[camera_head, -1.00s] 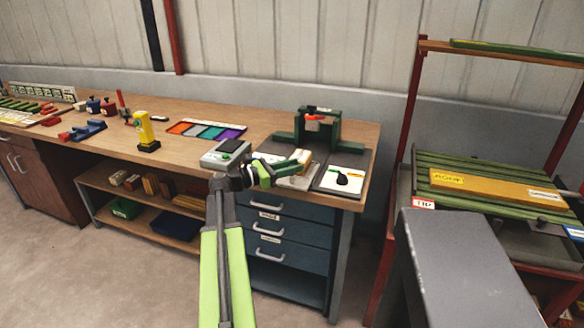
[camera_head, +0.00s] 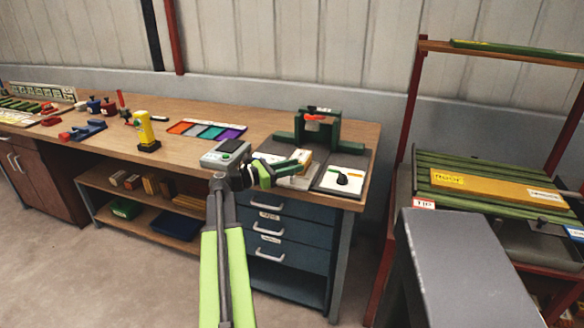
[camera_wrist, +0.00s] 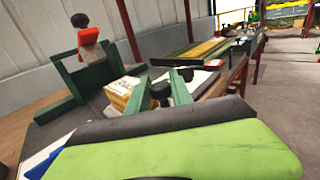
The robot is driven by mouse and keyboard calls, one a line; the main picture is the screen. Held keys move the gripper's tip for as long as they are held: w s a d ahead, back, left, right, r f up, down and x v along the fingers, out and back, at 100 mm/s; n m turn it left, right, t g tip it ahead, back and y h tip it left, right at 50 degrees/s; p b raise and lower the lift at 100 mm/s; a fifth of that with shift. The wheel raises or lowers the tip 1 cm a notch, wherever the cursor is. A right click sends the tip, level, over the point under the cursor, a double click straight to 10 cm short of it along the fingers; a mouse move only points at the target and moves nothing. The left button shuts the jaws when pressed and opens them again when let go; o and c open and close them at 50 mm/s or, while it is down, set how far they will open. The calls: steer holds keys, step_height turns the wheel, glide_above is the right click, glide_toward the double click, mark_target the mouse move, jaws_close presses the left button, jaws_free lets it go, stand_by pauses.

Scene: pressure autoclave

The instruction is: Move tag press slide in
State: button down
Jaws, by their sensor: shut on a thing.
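The press (camera_head: 318,130) is a dark green frame with a red-orange part, at the back right of the bench. It is at the left in the wrist view (camera_wrist: 88,72). My gripper (camera_head: 287,168) is low in front of the press. In the wrist view, its green fingers (camera_wrist: 161,90) are shut on a black knob (camera_wrist: 160,90), which appears to be the slide's knob. The slide beneath is mostly hidden by my gripper, so how far in it sits cannot be told.
A tan block stack (camera_head: 303,160) stands close behind my fingers. A white sheet with a second black knob (camera_head: 342,178) lies to the right. A grey device with a green screen (camera_head: 227,152) is to the left. A dark machine (camera_head: 465,265) stands at the front right.

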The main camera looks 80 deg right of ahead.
mark_target(303, 153)
steer(key=d, duration=0.4)
steer(key=s+d, duration=0.1)
steer(key=d, duration=0.3)
steer(key=s+d, duration=0.1)
steer(key=d, duration=0.3)
steer(key=shift+s, duration=0.15)
steer(key=shift+r, duration=0.1)
steer(key=shift+d, duration=0.1)
steer(key=c, duration=1.2)
jaws_free()
steer(key=shift+d, duration=0.1)
steer(key=shift+o, duration=0.4)
steer(key=v, duration=1.7)
steer(key=shift+a, duration=0.25)
